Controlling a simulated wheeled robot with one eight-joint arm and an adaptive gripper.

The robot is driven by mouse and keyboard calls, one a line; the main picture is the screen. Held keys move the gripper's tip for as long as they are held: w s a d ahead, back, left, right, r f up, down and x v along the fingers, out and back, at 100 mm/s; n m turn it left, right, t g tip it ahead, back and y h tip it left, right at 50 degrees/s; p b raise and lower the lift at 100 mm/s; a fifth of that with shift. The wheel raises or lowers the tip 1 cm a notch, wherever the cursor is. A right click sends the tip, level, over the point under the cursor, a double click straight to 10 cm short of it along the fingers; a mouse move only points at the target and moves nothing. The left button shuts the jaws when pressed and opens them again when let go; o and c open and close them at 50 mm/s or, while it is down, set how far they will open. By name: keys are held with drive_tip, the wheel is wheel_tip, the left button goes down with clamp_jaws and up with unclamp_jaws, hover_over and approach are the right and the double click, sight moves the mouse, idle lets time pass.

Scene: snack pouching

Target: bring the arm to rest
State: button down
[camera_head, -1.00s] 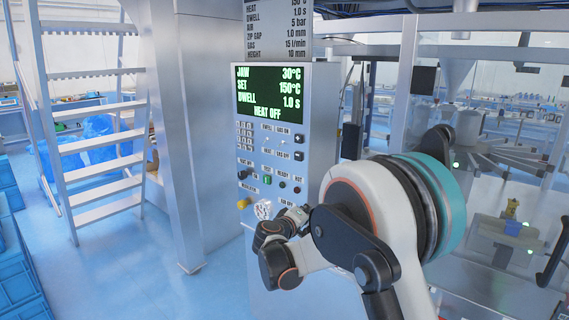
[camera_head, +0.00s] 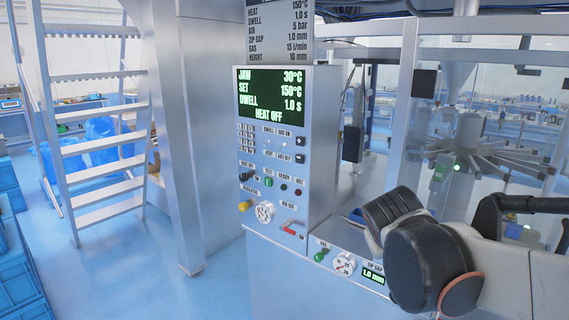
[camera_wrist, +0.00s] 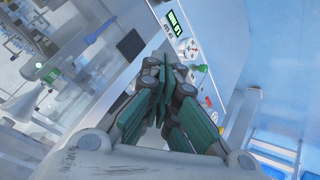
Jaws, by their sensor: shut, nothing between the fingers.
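In the head view my arm (camera_head: 425,255) stands at the lower right, in front of the machine, with its dark joint over the machine's lower front. My gripper is not clearly visible in that view. In the wrist view my gripper (camera_wrist: 163,68) shows its green-lined fingers together with nothing between them. The fingers are clear of the machine's panel, whose dial (camera_wrist: 188,48) and green knob (camera_wrist: 195,68) show beyond them.
The control panel (camera_head: 273,150) reads JAW 30°C, SET 150°C, HEAT OFF. Below it are a white dial (camera_head: 265,212), a red switch (camera_head: 290,230) and a ZIP GAP display (camera_head: 373,276). A ladder (camera_head: 100,150) and blue crates (camera_head: 15,260) stand left. Floor between them is clear.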

drive_tip(key=s+a+f+m+y, duration=0.1)
drive_tip(key=s+f, duration=0.2)
drive_tip(key=s, duration=0.6)
drive_tip(key=s+a+f+m+y, duration=0.1)
drive_tip(key=s+f+y, duration=0.1)
drive_tip(key=s, duration=0.6)
drive_tip(key=shift+s+f+g+y+b, duration=0.3)
drive_tip(key=shift+s+f+g, duration=0.1)
drive_tip(key=shift+f, duration=0.1)
